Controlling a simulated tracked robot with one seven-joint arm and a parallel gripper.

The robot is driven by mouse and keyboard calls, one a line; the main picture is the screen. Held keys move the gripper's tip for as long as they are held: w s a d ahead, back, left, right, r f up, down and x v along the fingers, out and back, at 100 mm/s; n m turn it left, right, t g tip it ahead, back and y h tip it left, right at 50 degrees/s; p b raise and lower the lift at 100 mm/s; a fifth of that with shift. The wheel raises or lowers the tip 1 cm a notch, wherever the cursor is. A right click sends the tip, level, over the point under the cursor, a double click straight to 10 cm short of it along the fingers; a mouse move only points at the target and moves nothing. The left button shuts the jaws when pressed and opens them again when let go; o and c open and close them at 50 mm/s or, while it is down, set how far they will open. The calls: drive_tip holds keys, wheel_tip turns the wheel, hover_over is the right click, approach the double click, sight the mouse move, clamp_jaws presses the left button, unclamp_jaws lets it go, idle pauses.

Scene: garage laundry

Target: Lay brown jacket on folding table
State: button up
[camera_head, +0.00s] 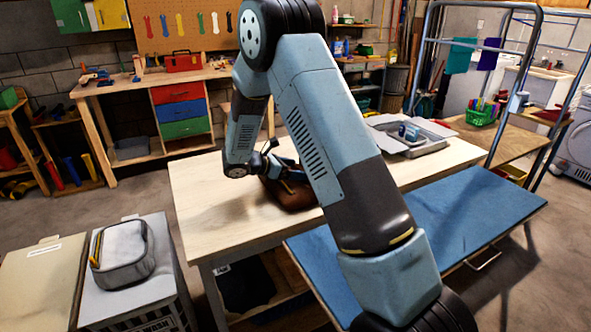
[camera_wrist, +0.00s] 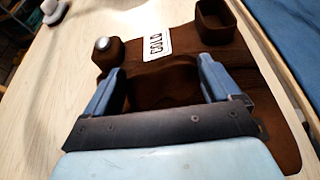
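The brown jacket (camera_head: 290,192) lies on a pale wooden-topped table (camera_head: 205,200), partly hidden behind my arm in the head view. My gripper (camera_head: 279,163) is low over the jacket. In the wrist view its two blue fingers (camera_wrist: 158,78) are wide apart, with brown cloth visible between and beneath them. I cannot tell whether the fingers touch the cloth. I cannot tell for certain which surface is the folding table.
A blue flat panel (camera_head: 455,215) lies alongside the wooden table at right. A grey tray (camera_head: 425,143) stands at the table's far right. A lidded grey hamper (camera_head: 150,290) with a grey pouch stands at front left. The table's left part is clear.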

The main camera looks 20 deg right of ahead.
drive_tip(key=shift+o, duration=0.8)
